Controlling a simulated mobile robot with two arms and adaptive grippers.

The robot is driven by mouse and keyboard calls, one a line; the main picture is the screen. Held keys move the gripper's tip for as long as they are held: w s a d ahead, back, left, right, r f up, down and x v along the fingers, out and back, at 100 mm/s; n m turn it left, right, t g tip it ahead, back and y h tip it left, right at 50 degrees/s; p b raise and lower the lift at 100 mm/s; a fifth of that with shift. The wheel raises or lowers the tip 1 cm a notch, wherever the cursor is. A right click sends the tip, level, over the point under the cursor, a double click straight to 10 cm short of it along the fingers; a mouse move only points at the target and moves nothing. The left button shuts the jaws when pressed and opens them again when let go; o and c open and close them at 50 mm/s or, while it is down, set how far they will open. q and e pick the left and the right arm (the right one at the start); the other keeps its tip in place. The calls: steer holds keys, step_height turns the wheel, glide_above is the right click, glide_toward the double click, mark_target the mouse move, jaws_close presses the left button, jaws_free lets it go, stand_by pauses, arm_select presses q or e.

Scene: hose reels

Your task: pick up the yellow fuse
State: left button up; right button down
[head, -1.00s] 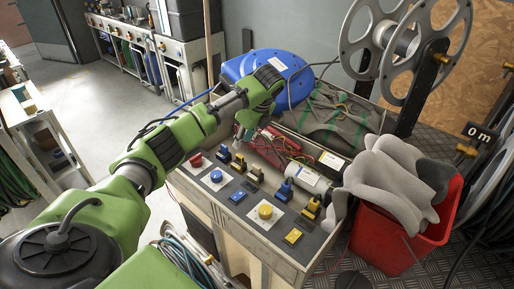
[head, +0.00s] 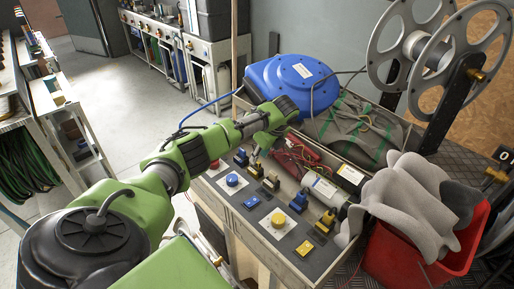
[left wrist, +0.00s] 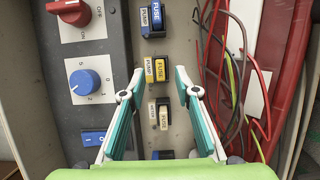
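A yellow fuse (left wrist: 158,70) stands in a row of fuses on the panel; it also shows in the head view (head: 255,169). A blue fuse (left wrist: 153,18) is above it in the left wrist view, and a cream fuse (left wrist: 163,115) below it. Another yellow fuse (head: 326,222) is at the near end of the row in the head view. My left gripper (left wrist: 160,82) is open above the row. Its fingertips lie either side of the line of fuses, near the first yellow fuse, with nothing held. My right gripper is not in view.
A red knob (left wrist: 70,12), a blue knob (left wrist: 90,82) and a blue switch (left wrist: 92,138) lie left of the fuses. Loose wires and a red part (left wrist: 282,75) lie to the right. A blue hose reel (head: 292,84) stands behind the gripper.

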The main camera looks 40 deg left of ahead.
mark_target(258, 162)
arm_select(q)
steer(key=x, duration=0.2)
steer(key=shift+d+f, duration=0.1)
steer(key=shift+f, duration=0.35)
steer(key=shift+a+f, duration=0.2)
steer(key=shift+f, duration=0.15)
steer(key=shift+c, duration=0.3)
jaws_close()
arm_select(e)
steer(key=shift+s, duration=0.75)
arm_select(q)
steer(key=shift+r, duration=0.1)
